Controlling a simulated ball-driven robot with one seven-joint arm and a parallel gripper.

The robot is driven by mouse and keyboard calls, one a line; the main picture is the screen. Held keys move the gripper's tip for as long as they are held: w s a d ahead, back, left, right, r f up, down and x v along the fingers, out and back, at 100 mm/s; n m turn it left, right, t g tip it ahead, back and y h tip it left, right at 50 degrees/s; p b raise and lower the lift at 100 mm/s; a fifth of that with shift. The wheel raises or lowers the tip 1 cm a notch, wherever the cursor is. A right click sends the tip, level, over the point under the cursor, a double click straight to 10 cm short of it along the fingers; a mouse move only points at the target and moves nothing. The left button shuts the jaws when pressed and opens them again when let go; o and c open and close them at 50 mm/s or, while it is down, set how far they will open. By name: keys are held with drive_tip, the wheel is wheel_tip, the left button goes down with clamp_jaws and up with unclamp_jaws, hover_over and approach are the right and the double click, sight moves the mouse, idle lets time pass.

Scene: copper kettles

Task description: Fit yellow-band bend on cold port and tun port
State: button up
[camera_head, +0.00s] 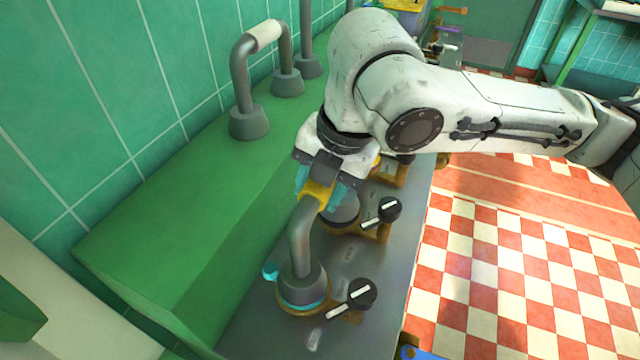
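The yellow-band bend is a grey curved pipe (299,237) with a yellow band (318,194) near its top. My gripper (319,192) is at the band, with its fingers on both sides of it, and appears shut on it. The bend's near end sits at a port with a cyan ring (303,303) on the grey metal counter. Its far end reaches toward a second grey port (343,212) under my gripper; my gripper partly hides that end, so I cannot tell whether it is seated. I cannot read which port is cold or tun.
Black-knobbed valves (361,294) and (389,208) stand right of the ports. A green ledge (190,215) runs along the tiled wall, carrying another bend with a white band (264,36). The checkered floor (510,260) on the right is clear.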

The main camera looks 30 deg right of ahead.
drive_tip(key=shift+f, duration=0.35)
idle(0.3)
drive_tip(key=o, duration=1.1)
drive_tip(key=shift+c, duration=0.2)
drive_tip(key=p+v, duration=0.1)
drive_tip(key=v, duration=0.9)
drive_tip(key=shift+r, duration=0.35)
drive_tip(key=shift+s, duration=0.1)
